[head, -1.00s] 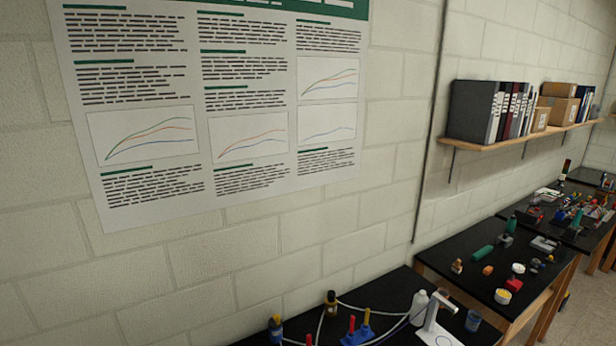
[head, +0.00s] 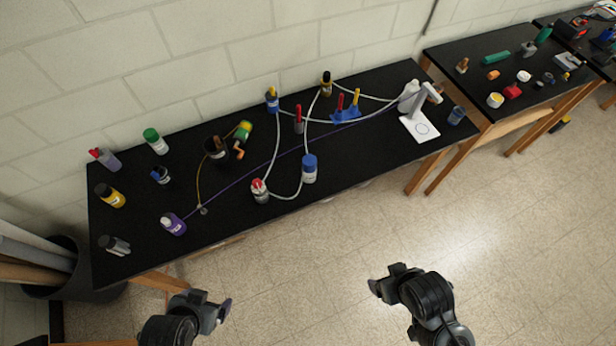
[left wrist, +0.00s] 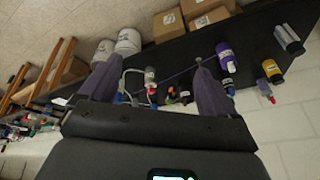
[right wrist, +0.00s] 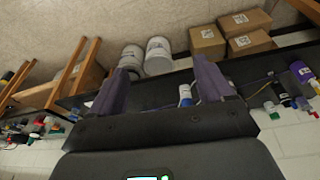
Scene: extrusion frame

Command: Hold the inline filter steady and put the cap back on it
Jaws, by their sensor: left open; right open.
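No part is clearly readable as the inline filter; two tubed vessels on the black bench could be it. One is a pale vessel with a red top (head: 260,190) near the bench's front edge. The other is a pale vessel with a blue top (head: 309,168) to its right. Both stand upright with clear tubing at them. I cannot pick out a loose cap for certain. My left gripper (head: 216,311) is open and empty, in front of the bench. My right gripper (head: 388,284) is open and empty, over the floor in front of the bench.
The black bench (head: 235,222) also bears a purple bottle (head: 173,224), a yellow bottle (head: 110,195), a green-capped jar (head: 155,141), a blue rack (head: 346,114) and a white stand (head: 420,124). Tubing and a purple line cross its middle. White buckets (right wrist: 158,56) sit beneath the bench.

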